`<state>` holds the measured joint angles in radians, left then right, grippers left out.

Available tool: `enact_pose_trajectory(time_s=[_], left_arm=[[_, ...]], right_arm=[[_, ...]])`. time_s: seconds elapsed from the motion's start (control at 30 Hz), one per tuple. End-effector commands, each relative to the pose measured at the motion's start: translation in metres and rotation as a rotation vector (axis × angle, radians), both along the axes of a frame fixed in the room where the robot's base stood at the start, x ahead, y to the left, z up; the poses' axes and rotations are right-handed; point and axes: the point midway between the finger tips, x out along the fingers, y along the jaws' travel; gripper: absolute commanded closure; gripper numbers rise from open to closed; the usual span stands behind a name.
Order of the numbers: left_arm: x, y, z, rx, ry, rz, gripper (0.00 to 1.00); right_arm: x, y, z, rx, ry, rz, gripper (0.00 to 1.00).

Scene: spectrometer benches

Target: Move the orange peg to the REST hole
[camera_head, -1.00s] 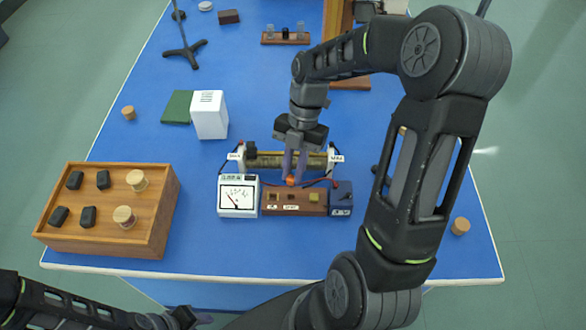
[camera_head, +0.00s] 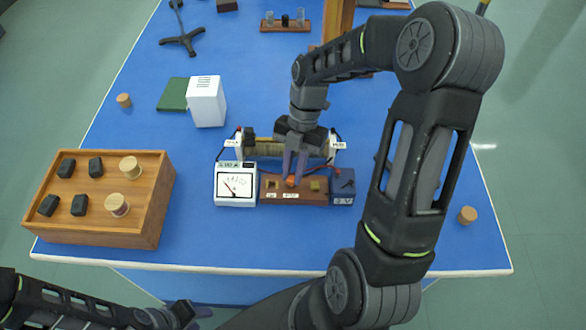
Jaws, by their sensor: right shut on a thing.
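The small orange peg (camera_head: 291,181) is between the fingertips of my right gripper (camera_head: 294,176), which is shut on it and points down. The peg is at the middle of the brown wooden block (camera_head: 265,198), covering the middle hole; I cannot tell how deep it sits. A dark hole (camera_head: 271,184) shows left of the peg, and a yellowish square piece (camera_head: 314,185) sits to its right. The white labels on the block's front are too small to read. My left gripper (camera_head: 203,314) is low at the bottom edge, partly in view; its jaws are unclear.
A white meter (camera_head: 236,186) adjoins the block's left, a blue-grey box (camera_head: 343,186) its right. A coil on a stand (camera_head: 270,147) is close behind. A wooden box (camera_head: 140,225) with weights stands left, a white box (camera_head: 206,102) farther back. The table's front middle is clear.

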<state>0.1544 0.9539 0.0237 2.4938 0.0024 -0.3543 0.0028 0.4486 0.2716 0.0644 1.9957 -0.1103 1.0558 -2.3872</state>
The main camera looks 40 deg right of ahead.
Motion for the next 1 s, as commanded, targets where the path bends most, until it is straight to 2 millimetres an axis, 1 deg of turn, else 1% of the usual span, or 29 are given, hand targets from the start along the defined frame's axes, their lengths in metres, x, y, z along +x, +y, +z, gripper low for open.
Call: enact_pose_trajectory(time_s=[0.03, 0.13, 0.53, 0.57, 0.6, 0.83, 1.0], left_arm=[[0.0002, -0.0001, -0.0029, -0.001, -0.001, -0.001, 0.64], [0.0004, -0.0003, -0.0043, -0.001, -0.001, -0.001, 0.64], [0.0007, -0.0002, -0.0044, -0.002, -0.003, 0.000, 0.64], [0.0007, -0.0002, -0.0044, -0.002, -0.003, 0.000, 0.64], [0.0007, -0.0002, -0.0044, -0.002, -0.003, 0.000, 0.64], [0.0008, -0.0002, -0.0045, -0.001, -0.002, 0.000, 0.64], [0.0008, -0.0001, -0.0045, -0.001, -0.002, 0.000, 0.64]], right_arm=[[-0.0001, 0.0001, -0.0036, 0.000, 0.000, 0.000, 1.00], [-0.0001, 0.0000, -0.0059, 0.000, 0.000, 0.000, 1.00], [0.0000, 0.0000, -0.0065, 0.000, 0.000, 0.000, 1.00], [0.0000, 0.0000, -0.0065, 0.000, 0.000, 0.000, 0.80], [0.0000, 0.0000, -0.0065, 0.000, 0.000, 0.000, 0.77], [0.0001, 0.0000, -0.0065, 0.000, 0.000, 0.000, 0.58], [0.0001, 0.0000, -0.0065, 0.000, 0.000, 0.000, 0.57]])
